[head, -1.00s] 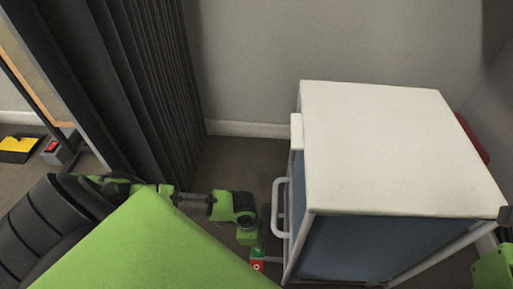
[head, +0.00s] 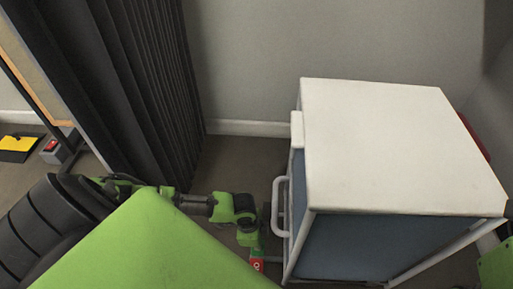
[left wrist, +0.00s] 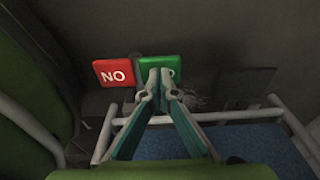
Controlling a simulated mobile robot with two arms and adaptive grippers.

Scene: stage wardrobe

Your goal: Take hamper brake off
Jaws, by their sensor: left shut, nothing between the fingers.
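The hamper has a white lid (head: 400,140), blue sides (head: 365,248) and a white tube frame, and stands right of centre in the head view. Low at its handle end are two pedals: a red one marked "NO" (left wrist: 114,72) and a green one (left wrist: 151,64), its lettering mostly hidden behind my fingers. The red pedal also shows in the head view (head: 257,265). My left gripper (left wrist: 160,77) is shut and empty, its tips in front of the green pedal; I cannot tell whether they touch it. My right gripper is not in view.
A white handle (head: 279,205) sticks out from the hamper's left side, close to my left wrist. A dark pleated curtain (head: 140,95) hangs at left. Bare floor (head: 235,160) lies between curtain and hamper. A grey wall stands behind.

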